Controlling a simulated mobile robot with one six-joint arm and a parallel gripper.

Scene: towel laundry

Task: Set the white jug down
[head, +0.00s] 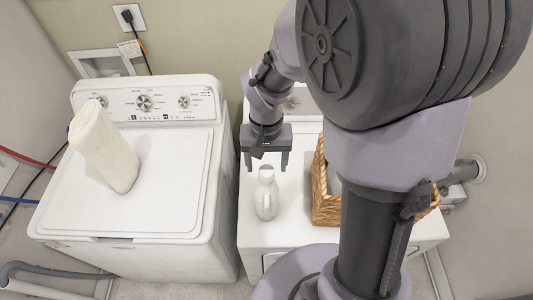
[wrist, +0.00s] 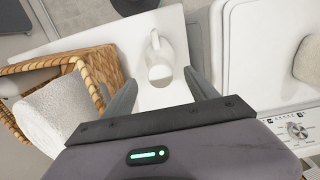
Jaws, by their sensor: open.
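The white jug (head: 266,193) stands upright on the white top of the right-hand machine (head: 251,218), left of the wicker basket. My gripper (head: 265,167) is open and empty, just behind and above the jug in the head view. In the wrist view my gripper (wrist: 163,90) has its fingers spread wide apart. No finger appears to touch the jug.
A wicker basket (head: 322,190) stands right of the jug; the wrist view shows a white towel (wrist: 58,106) in it. The left washing machine (head: 165,190) bears a rolled cream towel (head: 104,147) on its lid. A narrow gap separates the machines. The white top in front of the jug is clear.

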